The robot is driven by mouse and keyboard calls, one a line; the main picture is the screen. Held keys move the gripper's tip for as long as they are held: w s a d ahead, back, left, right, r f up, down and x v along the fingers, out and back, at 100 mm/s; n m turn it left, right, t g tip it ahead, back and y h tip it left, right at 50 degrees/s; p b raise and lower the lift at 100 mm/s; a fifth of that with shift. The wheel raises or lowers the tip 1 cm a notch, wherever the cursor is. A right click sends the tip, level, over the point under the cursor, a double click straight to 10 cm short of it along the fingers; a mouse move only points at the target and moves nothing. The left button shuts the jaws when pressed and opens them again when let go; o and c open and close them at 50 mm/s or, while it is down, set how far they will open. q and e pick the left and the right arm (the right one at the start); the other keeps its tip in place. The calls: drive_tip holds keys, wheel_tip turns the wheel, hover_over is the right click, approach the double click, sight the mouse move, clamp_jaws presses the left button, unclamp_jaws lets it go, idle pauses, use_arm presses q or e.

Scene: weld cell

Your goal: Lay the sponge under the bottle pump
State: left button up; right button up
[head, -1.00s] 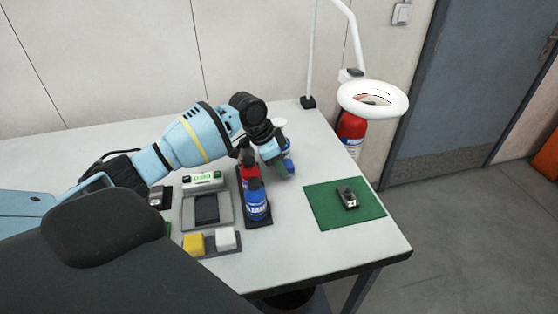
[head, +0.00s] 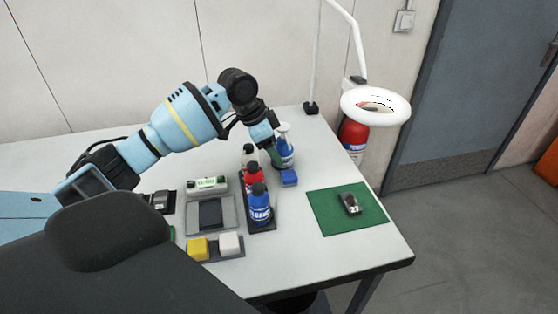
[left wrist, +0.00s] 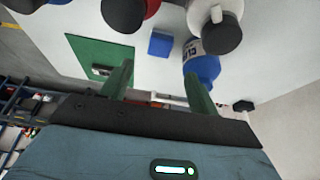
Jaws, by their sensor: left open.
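The sponge, a small blue block (head: 289,178), lies flat on the table close in front of the base of a blue pump bottle (head: 285,155) with a white pump head. In the left wrist view the sponge (left wrist: 160,43) shows bare, a little apart from the blue bottle (left wrist: 203,68). The bottle stands upright. My left gripper (head: 272,152) is beside the bottle, above the table. Its green fingers (left wrist: 158,76) are spread and hold nothing. Whether the pump's nozzle is directly over the sponge is hard to tell. My right gripper is out of view.
A dark tray (head: 270,226) holds red, blue and pale bottles left of the sponge. A green mat (head: 325,218) with a small metal part (head: 349,204) lies right. Yellow (head: 197,248) and white (head: 229,244) blocks sit in front. A ring lamp (head: 350,103) overhangs the right edge.

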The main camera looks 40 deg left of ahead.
use_arm(q)
drive_tip(key=v, duration=0.5)
